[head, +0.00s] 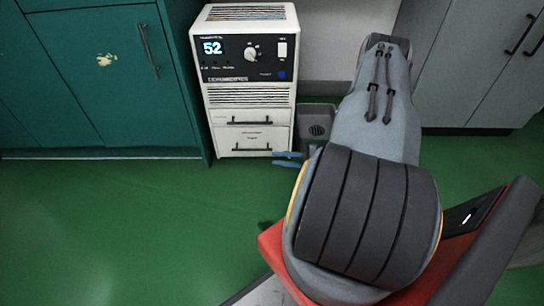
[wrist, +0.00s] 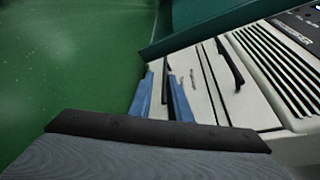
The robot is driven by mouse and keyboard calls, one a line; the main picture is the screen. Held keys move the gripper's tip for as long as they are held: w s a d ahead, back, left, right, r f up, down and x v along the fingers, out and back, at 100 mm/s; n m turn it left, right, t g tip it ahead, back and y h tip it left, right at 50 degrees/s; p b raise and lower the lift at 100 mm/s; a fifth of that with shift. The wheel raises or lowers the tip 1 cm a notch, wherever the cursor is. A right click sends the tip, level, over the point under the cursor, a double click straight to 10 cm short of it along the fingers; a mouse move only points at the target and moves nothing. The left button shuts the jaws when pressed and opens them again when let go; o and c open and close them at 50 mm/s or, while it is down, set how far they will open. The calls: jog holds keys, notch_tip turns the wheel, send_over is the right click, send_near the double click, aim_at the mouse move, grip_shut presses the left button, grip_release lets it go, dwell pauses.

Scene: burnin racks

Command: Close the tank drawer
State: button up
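The tank drawer (head: 230,141) is the lower white front on the dehumidifier (head: 250,85), with a dark bar handle (head: 252,149). How far it stands out is hard to tell from the head view. My gripper (head: 276,158) is low at the unit's right front corner, with two blue fingers apart. In the wrist view my gripper (wrist: 161,78) is open and the lower handle (wrist: 166,88) shows between the fingers. Whether they touch it I cannot tell. The lower drawer front also shows in the wrist view (wrist: 189,82).
An upper drawer (head: 229,117) with its own handle (head: 250,123) sits above. A teal cabinet (head: 90,80) stands close on the left and grey cabinets (head: 470,70) on the right. A grey box (head: 317,121) stands beside the unit. Green floor (head: 120,220) is clear in front.

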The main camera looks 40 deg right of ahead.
jog(key=v, duration=0.2)
jog(key=shift+s+d+r+p, duration=0.1)
jog(key=shift+s+d+p, duration=0.1)
jog(key=shift+s+p, duration=0.1)
jog(key=shift+s, duration=0.1)
dwell(0.3)
